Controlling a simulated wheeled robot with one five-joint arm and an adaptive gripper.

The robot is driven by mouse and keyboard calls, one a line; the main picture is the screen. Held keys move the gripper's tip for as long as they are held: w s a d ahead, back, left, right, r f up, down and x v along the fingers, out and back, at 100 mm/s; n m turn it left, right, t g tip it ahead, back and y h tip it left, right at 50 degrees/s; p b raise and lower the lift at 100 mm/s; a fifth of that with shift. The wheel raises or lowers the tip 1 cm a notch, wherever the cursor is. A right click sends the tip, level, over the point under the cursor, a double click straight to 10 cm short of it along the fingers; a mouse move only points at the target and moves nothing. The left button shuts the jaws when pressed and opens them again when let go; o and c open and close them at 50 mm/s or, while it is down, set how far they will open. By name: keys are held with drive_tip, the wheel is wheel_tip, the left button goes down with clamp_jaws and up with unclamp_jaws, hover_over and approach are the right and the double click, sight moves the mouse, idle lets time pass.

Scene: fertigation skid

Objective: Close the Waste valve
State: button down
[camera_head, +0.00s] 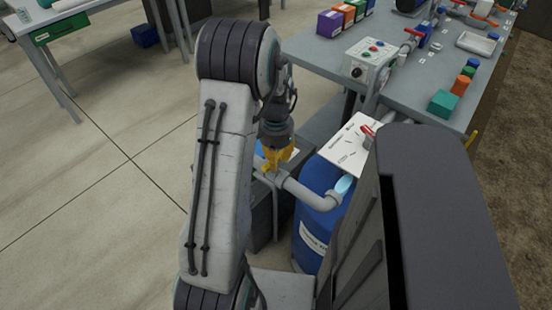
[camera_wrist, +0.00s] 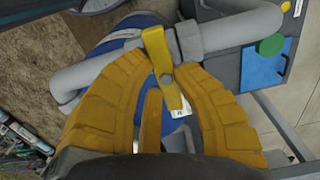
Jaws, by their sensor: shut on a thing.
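A yellow valve lever (camera_wrist: 156,50) sits on a grey pipe (camera_wrist: 230,33) in the wrist view and lies across the pipe's line. I cannot read a name on it; a small white tag (camera_wrist: 181,113) by its lower end is too small to read. My gripper (camera_wrist: 163,78), with ribbed yellow fingers, is closed around the lever, one finger on each side. In the head view my gripper (camera_head: 277,158) is above the grey pipe (camera_head: 305,192), and its fingers hide the lever there.
A blue drum (camera_head: 312,222) stands under the pipe. A white labelled panel (camera_head: 347,146) with a red handle is right of the pipe. The grey bench (camera_head: 330,50) behind carries a control box (camera_head: 368,62), red-handled valves and coloured boxes.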

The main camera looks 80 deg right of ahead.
drive_tip(key=c, duration=0.9)
unclamp_jaws()
drive_tip(key=shift+c, duration=0.2)
drive_tip(key=shift+r, duration=0.15)
wheel_tip(320, 180, up, 12)
drive_tip(key=shift+f+n, duration=0.2)
drive_tip(key=shift+n, duration=0.1)
idle(0.4)
